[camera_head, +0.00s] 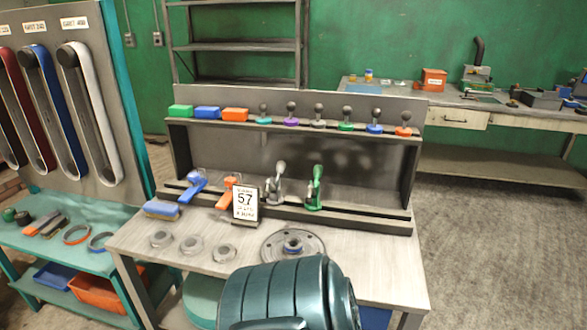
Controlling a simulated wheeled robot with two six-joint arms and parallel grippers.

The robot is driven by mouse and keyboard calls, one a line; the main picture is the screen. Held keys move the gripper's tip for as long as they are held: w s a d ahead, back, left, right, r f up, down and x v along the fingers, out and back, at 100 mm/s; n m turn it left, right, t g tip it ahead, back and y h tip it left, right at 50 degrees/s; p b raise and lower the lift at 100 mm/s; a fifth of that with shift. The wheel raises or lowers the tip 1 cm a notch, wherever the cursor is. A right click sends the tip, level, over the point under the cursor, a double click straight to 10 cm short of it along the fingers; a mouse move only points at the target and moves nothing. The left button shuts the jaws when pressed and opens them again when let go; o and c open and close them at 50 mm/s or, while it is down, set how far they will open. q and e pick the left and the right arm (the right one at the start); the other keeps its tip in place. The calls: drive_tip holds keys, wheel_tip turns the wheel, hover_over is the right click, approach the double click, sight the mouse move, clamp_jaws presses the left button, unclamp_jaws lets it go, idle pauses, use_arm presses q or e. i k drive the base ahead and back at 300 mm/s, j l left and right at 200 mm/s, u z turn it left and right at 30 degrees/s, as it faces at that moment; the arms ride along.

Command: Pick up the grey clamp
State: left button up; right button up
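The grey clamp (278,184) stands upright on the lower shelf of the rack, left of a green clamp (315,189). A white sign reading 57 (245,202) stands just in front of it on its left and may cover a little of its lower part. Neither of my grippers shows in the head view. Nothing is seen touching the clamp.
The rack (330,150) stands on a grey table (350,262) with several metal rings and a round flanged plate (293,244). Blue and orange hand tools lie left of the clamp. Coloured blocks and knobs line the top shelf. A teal bench (85,262) stands left.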

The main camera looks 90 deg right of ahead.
sight(275, 199)
drive_tip(key=z, duration=2.65)
